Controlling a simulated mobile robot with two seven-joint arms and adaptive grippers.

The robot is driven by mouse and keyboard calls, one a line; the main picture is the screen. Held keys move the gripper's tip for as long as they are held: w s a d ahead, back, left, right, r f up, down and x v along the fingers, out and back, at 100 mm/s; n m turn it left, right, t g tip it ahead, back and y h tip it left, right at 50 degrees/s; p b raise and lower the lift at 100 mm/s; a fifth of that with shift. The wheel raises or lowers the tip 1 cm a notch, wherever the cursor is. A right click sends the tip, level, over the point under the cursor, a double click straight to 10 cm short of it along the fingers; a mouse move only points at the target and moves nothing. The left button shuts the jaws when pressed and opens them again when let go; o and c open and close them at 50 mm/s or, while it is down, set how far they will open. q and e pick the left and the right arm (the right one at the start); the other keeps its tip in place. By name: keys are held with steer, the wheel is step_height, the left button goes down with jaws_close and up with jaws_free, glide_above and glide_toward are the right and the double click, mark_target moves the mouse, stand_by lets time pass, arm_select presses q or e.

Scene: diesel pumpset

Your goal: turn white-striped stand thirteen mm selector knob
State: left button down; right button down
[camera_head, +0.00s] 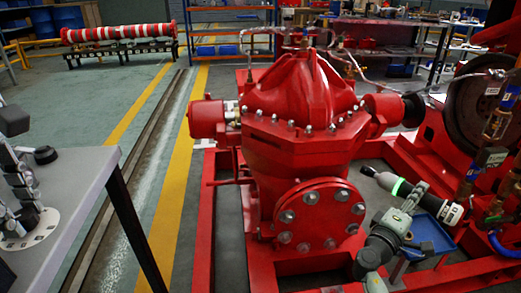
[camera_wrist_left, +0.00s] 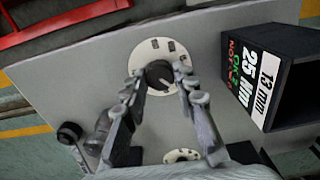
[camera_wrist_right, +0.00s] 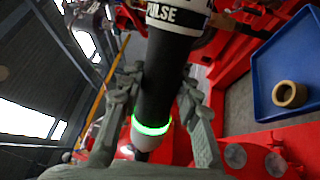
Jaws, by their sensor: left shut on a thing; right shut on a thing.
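The black selector knob (camera_wrist_left: 159,76) sits at the centre of a round white dial (camera_wrist_left: 151,46) with dark marks, on a grey panel. My left gripper (camera_wrist_left: 160,73) is shut on this knob, one finger on each side. In the head view my left gripper (camera_head: 27,200) is at the left edge, low over a white dial (camera_head: 40,236). A dark box (camera_wrist_left: 290,60) labelled "13 mm 25 Nm" stands right of the knob. My right gripper (camera_wrist_right: 152,90) is shut on a black cylindrical tool (camera_wrist_right: 160,80) with a glowing green ring; the tool also shows in the head view (camera_head: 425,194).
A second white dial (camera_wrist_left: 182,156) lies close behind my left fingers, and a black round knob (camera_wrist_left: 69,132) is at the panel's left. The red pump (camera_head: 300,130) fills the middle. A blue tray (camera_wrist_right: 290,65) holding a tan ring (camera_wrist_right: 289,94) is beside my right gripper.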

mark_target(21, 215)
arm_select(q)
steer(key=shift+m, duration=0.5)
steer(key=c, duration=1.2)
jaws_free()
step_height(21, 215, up, 12)
steer(key=shift+r, duration=0.1)
